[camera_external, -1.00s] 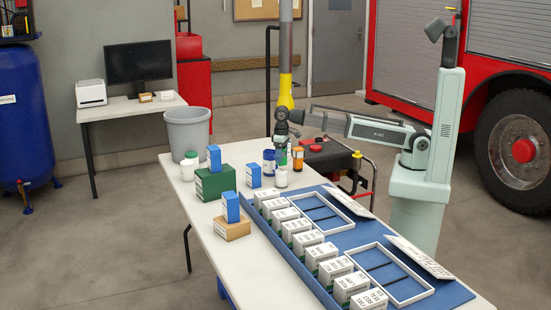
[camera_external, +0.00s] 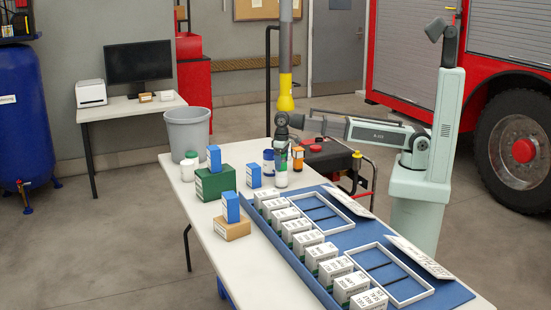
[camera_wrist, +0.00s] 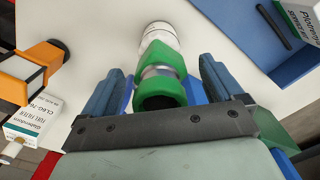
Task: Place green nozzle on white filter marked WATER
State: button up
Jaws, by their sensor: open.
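The green nozzle (camera_wrist: 162,75) has a grey metal band and sits between the fingers of my gripper (camera_wrist: 160,88) in the wrist view. The fingers are apart, with gaps beside the nozzle. The white filter (camera_wrist: 160,36) lies directly beyond the nozzle, in line with it. The nozzle appears to stand on it, though the contact is partly hidden. In the external view the white filter (camera_external: 281,179) stands upright on the table near the tray's far corner, with my gripper (camera_external: 281,147) right above it. The WATER marking is not readable.
The blue tray (camera_external: 345,232) holds several white boxes and two white frames. Blue boxes, a green box (camera_external: 214,184) and white jars stand to the left.

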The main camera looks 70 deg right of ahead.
notch_tip(320, 180, up, 12)
jog(key=shift+r, duration=0.15)
dwell(0.7)
dwell(0.4)
